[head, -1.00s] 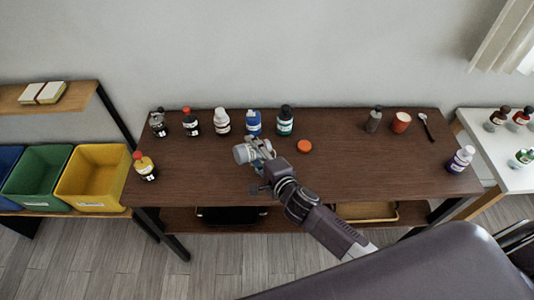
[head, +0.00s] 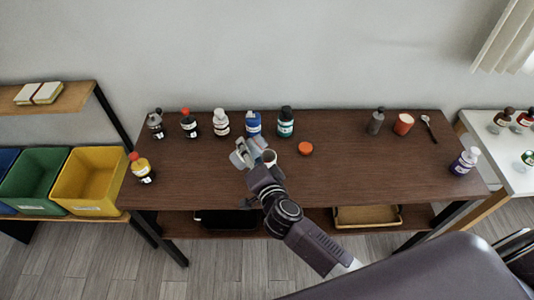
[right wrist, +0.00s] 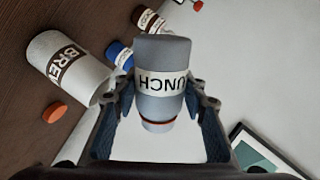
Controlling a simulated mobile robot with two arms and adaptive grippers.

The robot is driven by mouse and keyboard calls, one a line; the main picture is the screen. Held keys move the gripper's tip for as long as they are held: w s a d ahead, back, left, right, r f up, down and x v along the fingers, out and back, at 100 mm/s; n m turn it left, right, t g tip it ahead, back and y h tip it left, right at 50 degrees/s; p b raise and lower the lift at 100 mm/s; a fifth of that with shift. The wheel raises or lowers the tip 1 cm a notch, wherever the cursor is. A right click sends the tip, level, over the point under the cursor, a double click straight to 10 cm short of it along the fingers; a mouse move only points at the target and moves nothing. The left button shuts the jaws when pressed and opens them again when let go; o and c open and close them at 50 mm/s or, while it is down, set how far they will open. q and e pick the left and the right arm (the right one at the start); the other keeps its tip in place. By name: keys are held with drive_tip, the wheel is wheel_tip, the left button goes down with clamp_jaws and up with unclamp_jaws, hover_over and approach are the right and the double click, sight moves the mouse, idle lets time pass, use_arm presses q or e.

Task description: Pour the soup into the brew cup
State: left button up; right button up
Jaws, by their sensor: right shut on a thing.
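My right gripper (head: 246,150) is shut on a grey lunch container (right wrist: 163,60) with a "LUNCH" label, partly cut off, and a red ring at one end. In the right wrist view the fingers clasp its sides, and the label reads upside down. The container is held above the table and looks tilted relative to the brew cup. The pale brew cup (right wrist: 70,65), with a "BREW" label, stands close beside it; in the head view the cup (head: 270,157) shows just right of the gripper. The soup is not visible. My left gripper is out of view.
An orange disc (head: 305,149) lies right of the cup on the brown table (head: 350,180). Several bottles, one of them blue (head: 253,124), line the back edge. A grey bottle (head: 376,122), red cup (head: 403,124) and spoon (head: 429,128) stand or lie at right. The front middle is clear.

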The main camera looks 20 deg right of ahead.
drive_tip(key=shift+f, duration=0.2)
drive_tip(key=shift+d+r+n+h+p, duration=0.2)
drive_tip(key=shift+r+n+h+p, duration=0.25)
drive_tip(key=shift+n+p, duration=0.7)
drive_tip(key=shift+f+t, duration=0.3)
drive_tip(key=shift+f, duration=0.05)
drive_tip(key=shift+a+f+n, duration=0.1)
drive_tip(key=shift+f+n, duration=0.05)
drive_tip(key=shift+n, duration=0.3)
drive_tip(key=a+n, duration=0.1)
drive_tip(key=f+n+t, duration=0.1)
drive_tip(key=n, duration=0.1)
drive_tip(key=shift+s+a+f+h, duration=0.15)
drive_tip(key=shift+a+f+h, duration=0.1)
drive_tip(key=shift+a+h, duration=0.15)
drive_tip(key=f+n+b, duration=0.1)
drive_tip(key=f+b, duration=0.1)
drive_tip(key=a+f+n+b, duration=0.1)
drive_tip(key=f+b, duration=0.1)
drive_tip(key=f, duration=0.1)
drive_tip(key=shift+s+a+n+t, duration=0.1)
drive_tip(key=shift+a+n+t, duration=0.1)
drive_tip(key=shift+n+t, duration=0.2)
drive_tip(key=shift+a+f+n+b, duration=0.2)
drive_tip(key=shift+f+n+b, duration=0.3)
drive_tip(key=shift+f+b, duration=0.35)
